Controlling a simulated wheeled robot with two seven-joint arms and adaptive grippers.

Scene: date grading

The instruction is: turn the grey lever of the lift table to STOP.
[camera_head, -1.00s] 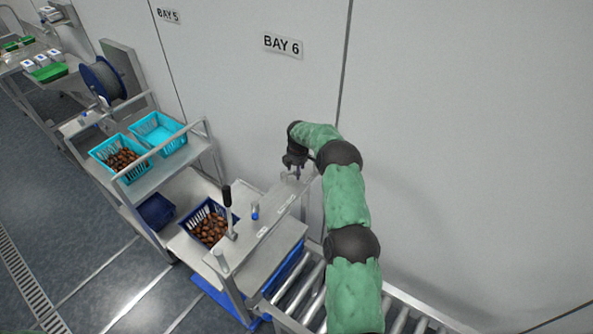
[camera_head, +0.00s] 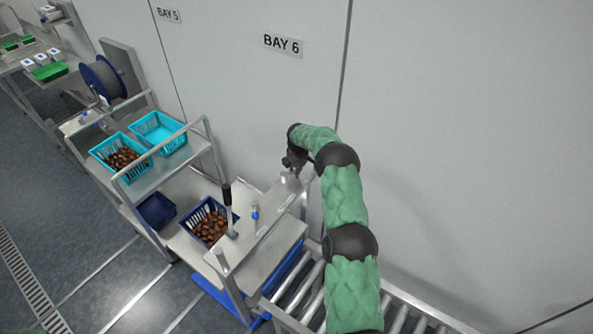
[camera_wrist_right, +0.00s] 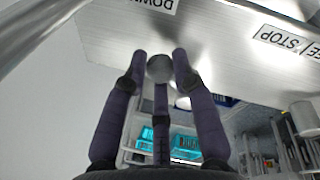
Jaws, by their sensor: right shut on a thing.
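The lift table's steel control panel (camera_head: 268,205) stands below the BAY 6 sign. My right gripper (camera_head: 291,164) is at the panel's far end, by the wall. In the right wrist view its fingers (camera_wrist_right: 160,65) are shut on the round grey knob of the grey lever (camera_wrist_right: 159,69). The lever's lower part is hidden behind the fingers. My left gripper is not in view.
A black-handled lever (camera_head: 228,196) and a blue knob (camera_head: 255,212) stand on the panel. A dark blue crate of dates (camera_head: 231,209) sits beside it. A trolley with turquoise baskets (camera_head: 165,148) is at left. Rollers (camera_head: 290,297) run in front.

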